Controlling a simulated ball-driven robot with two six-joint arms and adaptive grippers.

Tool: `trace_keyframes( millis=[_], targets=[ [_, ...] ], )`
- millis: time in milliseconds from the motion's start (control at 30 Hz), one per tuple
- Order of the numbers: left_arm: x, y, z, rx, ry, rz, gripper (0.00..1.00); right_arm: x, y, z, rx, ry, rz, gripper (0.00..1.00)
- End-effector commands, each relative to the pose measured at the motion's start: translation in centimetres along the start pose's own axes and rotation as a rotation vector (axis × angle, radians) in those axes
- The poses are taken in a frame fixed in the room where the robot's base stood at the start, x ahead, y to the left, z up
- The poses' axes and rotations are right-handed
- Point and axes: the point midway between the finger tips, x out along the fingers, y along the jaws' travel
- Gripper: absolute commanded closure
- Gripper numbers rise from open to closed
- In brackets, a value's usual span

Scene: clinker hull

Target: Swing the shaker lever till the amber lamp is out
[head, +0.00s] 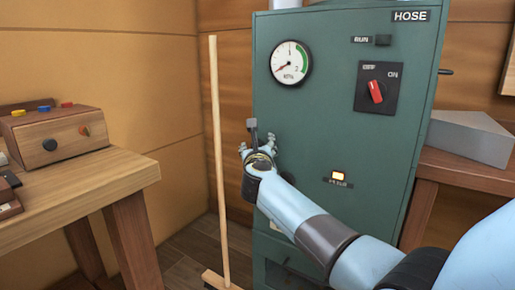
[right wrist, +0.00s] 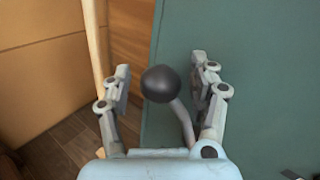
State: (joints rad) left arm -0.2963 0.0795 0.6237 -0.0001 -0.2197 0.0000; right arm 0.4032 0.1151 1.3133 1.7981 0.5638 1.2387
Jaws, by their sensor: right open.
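The shaker lever shows in the right wrist view as a round black knob (right wrist: 161,84) on a bent grey rod, in front of the green cabinet (head: 330,120). My right gripper (right wrist: 160,85) is open, with one finger on each side of the knob and a visible gap to both. In the head view my right gripper (head: 258,150) is at the cabinet's left part and hides most of the lever. The amber lamp (head: 338,176) on the cabinet front is lit. My left gripper is not in view.
The cabinet front carries a dial gauge (head: 291,63), a red rotary switch (head: 376,92) and a dark RUN lamp (head: 383,40). A wooden pole (head: 217,150) stands just left of the cabinet. A workbench (head: 90,190) with a wooden box (head: 55,133) is at left. A grey block (head: 470,138) lies at right.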

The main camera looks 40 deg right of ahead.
Motion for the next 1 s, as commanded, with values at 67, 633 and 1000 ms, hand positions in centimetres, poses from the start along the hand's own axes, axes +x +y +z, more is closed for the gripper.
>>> trace_keyframes(
  millis=[67, 633, 1000],
  targets=[
    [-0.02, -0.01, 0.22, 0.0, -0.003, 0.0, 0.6, 0.03, -0.01, 0.03, 0.0, 0.0, 0.0, 0.4],
    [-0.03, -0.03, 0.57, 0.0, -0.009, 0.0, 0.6, -0.03, 0.0, 0.01, 0.0, 0.0, 0.0, 0.99],
    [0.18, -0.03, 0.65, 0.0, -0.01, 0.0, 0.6, -0.1, -0.02, -0.13, 0.005, -0.003, 0.0, 1.0]
  ],
)
